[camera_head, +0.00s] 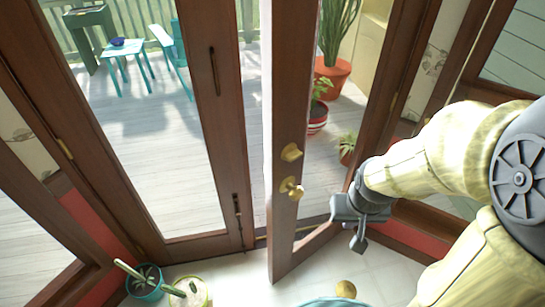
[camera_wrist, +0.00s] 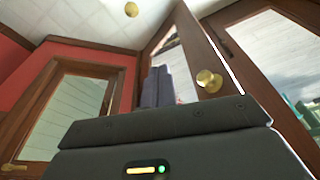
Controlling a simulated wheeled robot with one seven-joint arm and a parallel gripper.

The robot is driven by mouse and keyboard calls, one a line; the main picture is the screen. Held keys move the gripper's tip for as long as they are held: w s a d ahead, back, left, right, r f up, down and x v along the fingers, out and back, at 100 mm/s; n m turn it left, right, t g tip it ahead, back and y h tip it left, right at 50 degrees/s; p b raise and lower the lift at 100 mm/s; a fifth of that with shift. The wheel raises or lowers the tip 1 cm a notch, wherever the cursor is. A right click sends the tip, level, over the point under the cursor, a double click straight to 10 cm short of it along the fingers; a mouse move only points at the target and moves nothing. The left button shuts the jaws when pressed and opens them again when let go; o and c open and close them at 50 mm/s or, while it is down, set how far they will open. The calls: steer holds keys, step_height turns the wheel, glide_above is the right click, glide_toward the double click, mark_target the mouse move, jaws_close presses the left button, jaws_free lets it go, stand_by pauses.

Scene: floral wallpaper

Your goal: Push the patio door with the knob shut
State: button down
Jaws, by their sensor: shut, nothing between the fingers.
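The patio door leaf with the knob (camera_head: 283,110) is a brown wood-framed glass door, standing ajar with its free edge swung into the room. Its brass knob (camera_head: 290,187) sits below a brass lock piece (camera_head: 291,152). My gripper (camera_head: 358,245) is shut and empty, on the room side, right of the knob and low.
The left door leaf (camera_head: 213,120) stands beside the opening. Potted plants (camera_head: 146,282) and a yellow ball (camera_head: 346,289) are on the tiled floor. Outside are a red pot (camera_head: 333,75) and a small teal table (camera_head: 125,48). Red-panelled window walls flank the doorway.

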stand_by(0.3)
steer(key=w+a+r+m+t+y+p, duration=0.4)
steer(key=w+a+r+m+y+p, duration=0.2)
steer(key=w+a+r+m+p, duration=0.2)
steer(key=shift+w+m+t+p, duration=0.3)
steer(key=shift+w+m+p, duration=0.05)
steer(key=shift+w+m, duration=0.65)
steer(key=shift+w+a+r+p, duration=0.15)
steer(key=shift+a+p, duration=0.1)
steer(key=shift+p, duration=0.15)
